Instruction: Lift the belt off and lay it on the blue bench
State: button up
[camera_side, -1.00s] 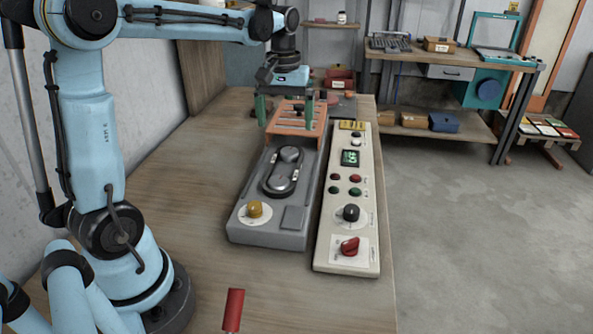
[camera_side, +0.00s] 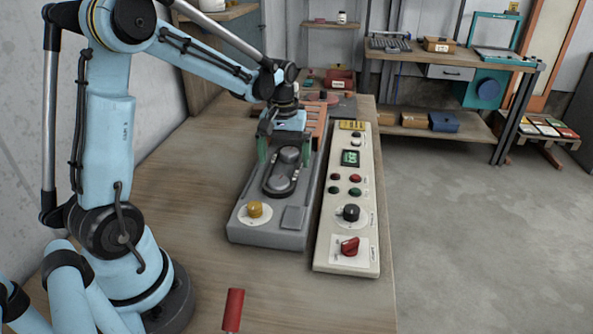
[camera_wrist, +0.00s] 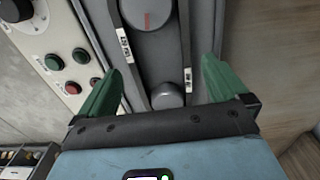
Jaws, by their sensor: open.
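The belt (camera_side: 268,184) is a dark loop around two round grey pulleys on the grey machine (camera_side: 262,229) in the side view. In the wrist view its two straight runs, with white labels, pass beside the pulleys; the left run (camera_wrist: 126,45) and the right run (camera_wrist: 187,60) both show. My gripper (camera_side: 284,158) is over the far end of the loop, its green fingers spread to either side. In the wrist view the gripper (camera_wrist: 158,72) is open, with the small pulley between its fingers. I cannot tell whether they touch the belt. No plainly blue bench shows.
A cream control panel (camera_side: 347,225) with knobs and buttons stands close on the machine's right. An orange slotted rack (camera_side: 316,117) is just behind. The wooden table is clear left of the machine.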

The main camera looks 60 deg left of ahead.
jog(key=shift+f, duration=1)
jog(key=c, duration=1)
